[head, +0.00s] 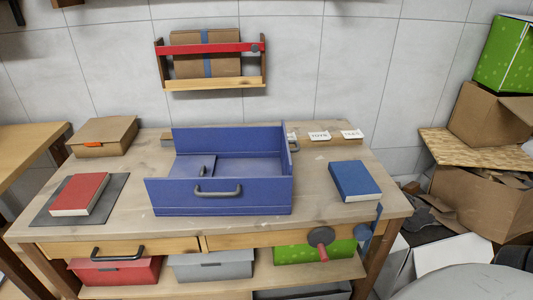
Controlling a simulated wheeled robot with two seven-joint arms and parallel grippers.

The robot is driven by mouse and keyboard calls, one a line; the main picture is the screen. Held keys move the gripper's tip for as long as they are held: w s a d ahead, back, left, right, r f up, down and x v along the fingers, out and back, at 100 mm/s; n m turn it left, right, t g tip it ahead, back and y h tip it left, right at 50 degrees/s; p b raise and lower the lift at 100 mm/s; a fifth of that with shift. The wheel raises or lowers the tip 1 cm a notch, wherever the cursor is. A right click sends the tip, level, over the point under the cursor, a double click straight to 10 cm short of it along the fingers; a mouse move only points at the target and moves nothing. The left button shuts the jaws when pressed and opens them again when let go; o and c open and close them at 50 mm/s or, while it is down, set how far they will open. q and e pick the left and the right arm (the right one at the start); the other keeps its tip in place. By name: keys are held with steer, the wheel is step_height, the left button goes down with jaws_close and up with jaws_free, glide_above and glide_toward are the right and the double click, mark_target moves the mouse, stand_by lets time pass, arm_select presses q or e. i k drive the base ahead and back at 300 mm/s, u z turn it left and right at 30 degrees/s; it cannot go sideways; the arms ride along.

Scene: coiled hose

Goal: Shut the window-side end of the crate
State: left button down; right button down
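The blue crate (220,197) stands on the middle of the workbench. Its near panel is upright and carries a grey handle (217,190). Its far panel (225,140) is upright too. At the right end a narrow panel (286,143) with a grey handle (294,147) stands up. At the left no raised end wall shows; a blue panel with a small dark handle (202,170) appears to lie low between the near and far panels. Its exact tilt is hard to tell. No window is in view, so I cannot tell which end is window-side. Neither gripper is in view.
A red book (80,194) on a dark mat and a cardboard box (102,136) lie left of the crate. A blue book (354,181) lies right. White labels (319,136) stand behind. A wall shelf (210,84) hangs above. Cardboard boxes (482,203) crowd the right floor.

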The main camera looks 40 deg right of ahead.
mark_target(285, 154)
steer(key=u, duration=1)
steer(key=k, duration=1.25)
steer(key=z, duration=1.65)
steer(key=i, duration=0.5)
steer(key=u, duration=0.25)
steer(key=k, duration=0.15)
steer(key=z, duration=0.75)
